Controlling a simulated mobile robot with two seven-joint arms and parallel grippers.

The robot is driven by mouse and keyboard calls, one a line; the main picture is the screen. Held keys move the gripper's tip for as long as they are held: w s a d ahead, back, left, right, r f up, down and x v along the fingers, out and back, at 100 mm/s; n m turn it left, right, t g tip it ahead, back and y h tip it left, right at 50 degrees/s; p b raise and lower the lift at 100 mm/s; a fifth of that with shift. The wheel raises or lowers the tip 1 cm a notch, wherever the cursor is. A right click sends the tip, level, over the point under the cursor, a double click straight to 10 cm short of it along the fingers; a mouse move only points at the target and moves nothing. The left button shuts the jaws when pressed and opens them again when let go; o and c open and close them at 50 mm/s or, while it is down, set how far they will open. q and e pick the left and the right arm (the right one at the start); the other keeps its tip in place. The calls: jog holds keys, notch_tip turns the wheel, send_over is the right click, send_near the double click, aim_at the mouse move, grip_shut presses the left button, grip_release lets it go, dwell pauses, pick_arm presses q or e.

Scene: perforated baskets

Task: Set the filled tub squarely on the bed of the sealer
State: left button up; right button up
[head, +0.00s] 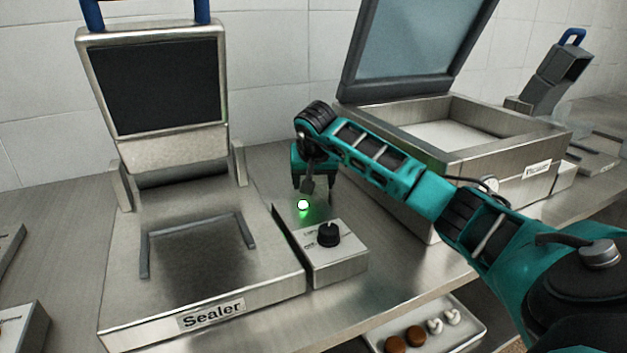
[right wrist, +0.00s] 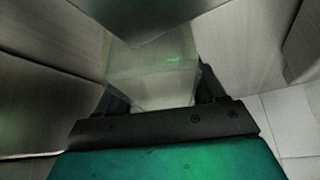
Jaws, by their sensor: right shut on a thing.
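The sealer (head: 212,313) stands at the left in the head view, its hinged lid (head: 155,80) raised. Its bed (head: 195,255) is bare, with dark guide rails (head: 190,226) around part of it. My right gripper (head: 314,190) points down just right of the sealer, behind its control box (head: 338,262). In the right wrist view it is shut on a clear, see-through tub (right wrist: 155,80). The tub can hardly be made out in the head view, and its contents are unclear. My left gripper is not in view.
The control box has a black knob (head: 328,235) and a lit green lamp (head: 303,204). A large open-lidded machine (head: 500,160) stands to the right, behind my right arm. A tray (head: 468,328) with brown and white pieces sits below the counter's front edge.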

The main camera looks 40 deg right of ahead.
jog(key=o, duration=1.3)
